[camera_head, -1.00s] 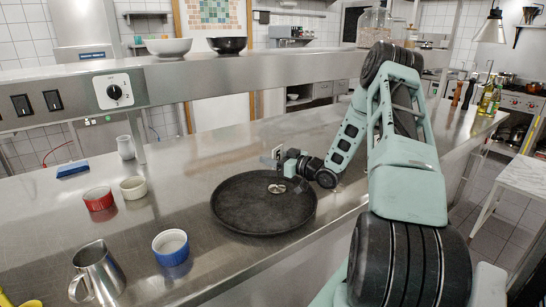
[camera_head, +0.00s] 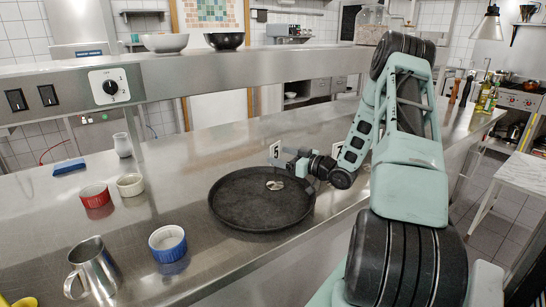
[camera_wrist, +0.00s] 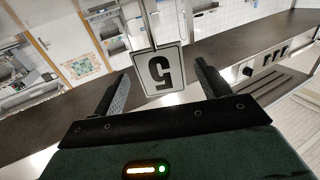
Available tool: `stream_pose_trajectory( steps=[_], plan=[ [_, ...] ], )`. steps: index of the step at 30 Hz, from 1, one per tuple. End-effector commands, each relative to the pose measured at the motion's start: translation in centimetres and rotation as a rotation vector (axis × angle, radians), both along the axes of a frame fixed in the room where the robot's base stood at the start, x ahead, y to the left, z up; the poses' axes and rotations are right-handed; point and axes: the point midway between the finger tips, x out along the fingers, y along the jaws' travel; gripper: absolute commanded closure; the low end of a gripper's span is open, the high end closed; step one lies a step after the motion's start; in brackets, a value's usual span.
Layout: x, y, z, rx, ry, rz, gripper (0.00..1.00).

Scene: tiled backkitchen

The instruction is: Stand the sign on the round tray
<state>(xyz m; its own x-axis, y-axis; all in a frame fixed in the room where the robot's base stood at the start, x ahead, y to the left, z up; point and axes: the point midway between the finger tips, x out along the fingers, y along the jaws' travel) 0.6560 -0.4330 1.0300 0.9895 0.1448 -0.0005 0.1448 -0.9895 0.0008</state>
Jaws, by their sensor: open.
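The sign (camera_head: 275,150) is a small white card with a black 5 and a dark border. It stands upright on a round metal base, which rests on the dark round tray (camera_head: 225,215), towards its back right. In the wrist view the card (camera_wrist: 159,72) appears upside down, its stem running up the picture. My gripper (camera_head: 288,160) is just right of the sign. In the wrist view my gripper (camera_wrist: 162,88) is open, its fingers apart on either side of the card's line, with the card beyond the tips and no contact visible. The stem is hard to make out in the head view.
The tray lies on the steel counter (camera_head: 215,145). To its left are a blue ramekin (camera_head: 168,243), a metal jug (camera_head: 94,268), a red ramekin (camera_head: 95,196), a white ramekin (camera_head: 130,185) and a blue sponge (camera_head: 69,167). A raised shelf (camera_head: 240,72) runs behind.

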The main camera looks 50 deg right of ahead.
Motion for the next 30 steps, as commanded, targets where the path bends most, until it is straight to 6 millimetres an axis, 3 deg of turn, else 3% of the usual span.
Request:
stream_pose_trajectory(
  steps=[6,12,30],
  plan=[
    [-4.5,-0.7,-0.2,0.000,0.001,-0.004,0.24],
    [-6.8,-1.0,-0.1,0.000,0.000,-0.001,0.24],
    [-7.3,-1.0,0.0,0.001,0.000,-0.001,0.24]
  ],
)
